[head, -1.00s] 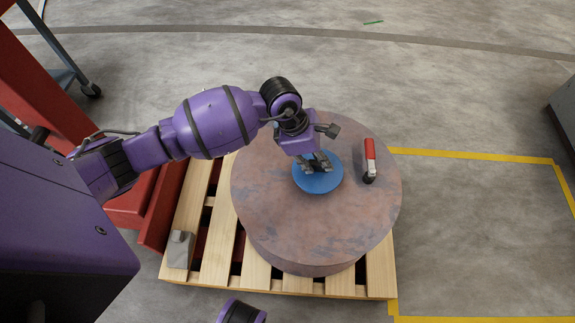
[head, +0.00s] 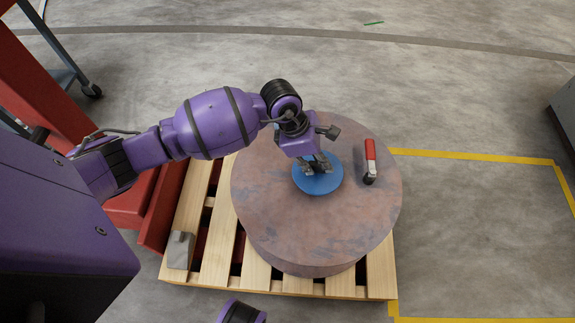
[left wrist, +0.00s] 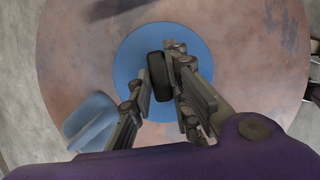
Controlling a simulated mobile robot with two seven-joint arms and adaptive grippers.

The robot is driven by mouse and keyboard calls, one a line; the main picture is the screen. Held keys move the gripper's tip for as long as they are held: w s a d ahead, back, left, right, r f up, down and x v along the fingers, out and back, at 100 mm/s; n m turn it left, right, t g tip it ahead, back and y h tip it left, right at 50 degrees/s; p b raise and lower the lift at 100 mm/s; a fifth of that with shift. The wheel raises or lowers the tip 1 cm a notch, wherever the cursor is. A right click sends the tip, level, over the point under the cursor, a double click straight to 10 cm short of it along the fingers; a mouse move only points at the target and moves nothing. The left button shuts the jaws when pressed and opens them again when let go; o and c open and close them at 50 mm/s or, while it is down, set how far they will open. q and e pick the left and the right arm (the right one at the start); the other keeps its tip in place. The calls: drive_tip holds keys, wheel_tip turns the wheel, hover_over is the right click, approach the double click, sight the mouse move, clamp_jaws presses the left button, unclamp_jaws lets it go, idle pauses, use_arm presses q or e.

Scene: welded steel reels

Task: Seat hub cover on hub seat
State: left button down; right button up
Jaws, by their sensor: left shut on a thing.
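The hub cover is a blue disc (head: 303,184) on the flat top of the big brown reel (head: 275,222). In the left wrist view the disc (left wrist: 190,38) shows a dark upright grip (left wrist: 158,72) at its middle. My left gripper (head: 319,165) comes down over the disc. In the left wrist view its two fingers (left wrist: 160,80) lie on either side of the dark grip, shut on it. The hub seat is not visible; the disc may hide it. I cannot tell if there is a gap under the disc.
A red-handled tool (head: 371,155) stands on the reel right of the disc. The reel rests on a wooden pallet (head: 215,240) with a grey block (head: 179,250) at its left corner. A red steel frame stands at left. Yellow tape (head: 470,155) marks clear floor at right.

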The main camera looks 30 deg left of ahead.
use_arm(q)
drive_tip(key=shift+f, duration=0.4)
idle(0.5)
idle(0.6)
drive_tip(key=c, duration=1.6)
unclamp_jaws()
drive_tip(key=shift+o, duration=0.2)
drive_tip(key=o, duration=0.8)
drive_tip(key=shift+o, duration=0.3)
drive_tip(key=o, duration=0.3)
drive_tip(key=o, duration=0.4)
